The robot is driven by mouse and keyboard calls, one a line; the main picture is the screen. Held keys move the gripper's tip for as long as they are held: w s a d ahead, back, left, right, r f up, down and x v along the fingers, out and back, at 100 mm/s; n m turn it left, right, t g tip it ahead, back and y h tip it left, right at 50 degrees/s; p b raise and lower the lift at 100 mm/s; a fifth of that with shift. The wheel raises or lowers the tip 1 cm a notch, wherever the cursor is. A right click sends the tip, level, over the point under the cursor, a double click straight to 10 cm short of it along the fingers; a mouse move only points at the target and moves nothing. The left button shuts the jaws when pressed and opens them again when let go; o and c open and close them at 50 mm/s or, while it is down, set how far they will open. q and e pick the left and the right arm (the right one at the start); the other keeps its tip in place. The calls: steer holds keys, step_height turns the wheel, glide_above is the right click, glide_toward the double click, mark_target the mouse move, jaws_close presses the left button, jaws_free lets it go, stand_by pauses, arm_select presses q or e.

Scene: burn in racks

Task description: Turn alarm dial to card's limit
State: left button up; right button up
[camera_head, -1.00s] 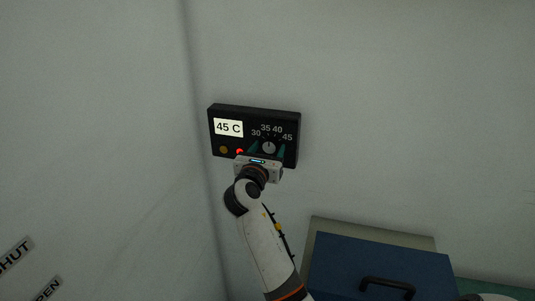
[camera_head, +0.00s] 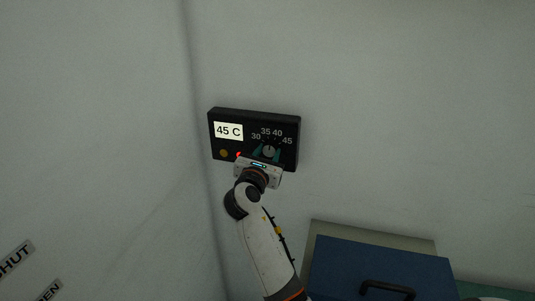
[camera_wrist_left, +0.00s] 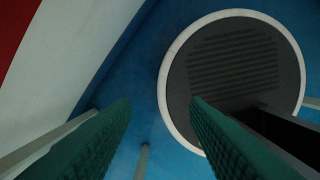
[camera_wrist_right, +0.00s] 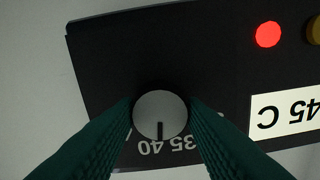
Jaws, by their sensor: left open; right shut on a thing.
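The black alarm box (camera_head: 228,155) is on the wall, with a white card (camera_head: 228,131) reading 45 C. Its round grey dial (camera_head: 269,151) has marks 30, 35, 40 and 45 around the top. In the right wrist view the dial (camera_wrist_right: 160,113) has a dark pointer line between 35 and 40. My right gripper (camera_head: 268,152) has its green fingers shut on the dial, one on each side. My left gripper (camera_wrist_left: 160,101) is open, with nothing between its fingers.
A red light (camera_wrist_right: 268,34) and an amber button (camera_head: 223,153) are on the box's face. A blue case (camera_head: 340,265) with a black handle is below right. In the left wrist view a dark round grille (camera_wrist_left: 235,60) sits in a blue surface.

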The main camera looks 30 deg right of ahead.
steer(key=shift+m, duration=1.2)
steer(key=shift+f+m+b, duration=0.1)
steer(key=shift+m+b, duration=0.35)
steer(key=shift+m, duration=1.35)
steer(key=o, duration=1)
